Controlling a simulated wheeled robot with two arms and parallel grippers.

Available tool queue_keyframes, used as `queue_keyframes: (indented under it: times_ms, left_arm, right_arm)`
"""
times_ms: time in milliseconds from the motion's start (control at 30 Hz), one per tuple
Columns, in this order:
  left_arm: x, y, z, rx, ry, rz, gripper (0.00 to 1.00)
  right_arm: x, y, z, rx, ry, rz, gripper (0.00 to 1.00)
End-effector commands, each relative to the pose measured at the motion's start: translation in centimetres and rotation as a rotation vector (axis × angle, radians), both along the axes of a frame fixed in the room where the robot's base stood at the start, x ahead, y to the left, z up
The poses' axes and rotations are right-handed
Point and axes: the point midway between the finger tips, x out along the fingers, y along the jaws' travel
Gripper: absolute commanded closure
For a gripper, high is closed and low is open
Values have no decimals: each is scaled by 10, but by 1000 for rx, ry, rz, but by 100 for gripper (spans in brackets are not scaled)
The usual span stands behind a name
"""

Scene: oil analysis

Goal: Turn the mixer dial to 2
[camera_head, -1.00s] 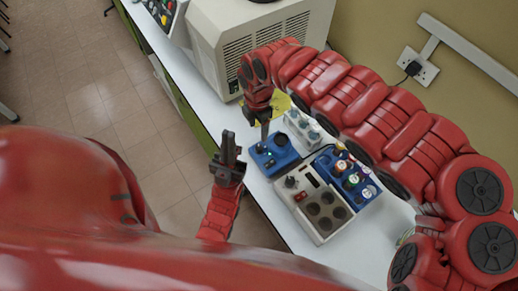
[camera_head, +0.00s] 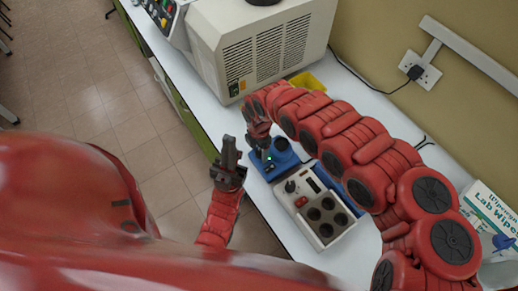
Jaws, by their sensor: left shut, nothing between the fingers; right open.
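A blue device (camera_head: 286,165) stands on the white bench, with a dark round part on top and a small green light; it looks like the mixer. I cannot read any dial marks. My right gripper (camera_head: 264,153) points down at the blue device's left part, close over it; the fingers are small and dark, and contact cannot be told. It is open. My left gripper (camera_head: 230,148) is shut and empty, upright just left of the blue device, over the bench's front edge.
A beige block with round wells, a black knob and a red switch (camera_head: 301,202) adjoins the blue device. My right arm largely hides a blue rack (camera_head: 322,172). A large beige machine (camera_head: 232,58) stands behind; a wipes box (camera_head: 486,212) is at right.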

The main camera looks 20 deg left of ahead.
Motion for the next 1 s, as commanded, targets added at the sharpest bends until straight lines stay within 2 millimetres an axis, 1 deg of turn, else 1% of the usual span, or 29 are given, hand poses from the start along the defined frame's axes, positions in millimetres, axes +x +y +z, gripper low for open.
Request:
queue_keyframes:
  times_ms: [33,67,100,167,200,267,400,767,1000]
  left_arm:
    - [0,0,0,0,0,0,100]
    - [0,0,0,0,0,0,100]
    - [0,0,0,0,0,0,100]
    - [0,0,0,0,0,0,100]
    - [0,0,0,0,0,0,100]
    - [0,0,0,0,0,0,100]
    - [0,0,0,0,0,0,100]
    - [0,0,-2,0,0,0,100]
    - [0,0,-7,0,0,0,100]
  right_arm:
    - [0,0,0,0,0,0,34]
    - [0,0,0,0,0,0,39]
    - [0,0,0,0,0,0,46]
    - [0,0,0,0,0,0,57]
    - [0,0,0,0,0,0,64]
    - [0,0,0,1,-1,-1,75]
    - [0,0,0,1,-1,-1,100]
    - [1,0,0,1,-2,-23,100]
    - [1,0,-1,2,-3,-138,100]
